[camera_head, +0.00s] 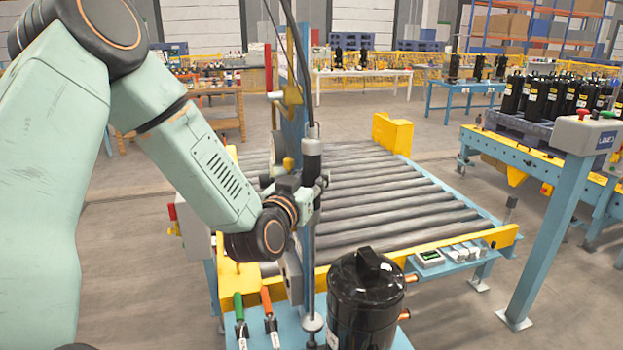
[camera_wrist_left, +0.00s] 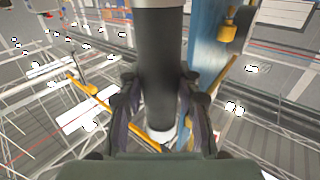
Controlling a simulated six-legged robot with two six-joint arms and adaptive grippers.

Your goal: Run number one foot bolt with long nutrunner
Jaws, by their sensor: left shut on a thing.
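The long nutrunner (camera_head: 312,160) hangs upright beside a blue post, with a dark grip and a long thin shaft running down. My left gripper (camera_head: 300,187) is shut around its body. In the left wrist view the dark cylindrical body of the nutrunner (camera_wrist_left: 160,65) stands between the two fingers of my left gripper (camera_wrist_left: 162,112). The shaft's lower end (camera_head: 312,322) is just left of the black compressor (camera_head: 366,305) at the bottom of the head view. The foot bolt under it cannot be made out. My right gripper is not in view.
A roller conveyor (camera_head: 385,195) with a yellow end stop (camera_head: 392,133) lies behind the compressor. Green- and orange-handled tools (camera_head: 268,310) stand to the left of the shaft. A blue post with a control box (camera_head: 588,133) rises at right.

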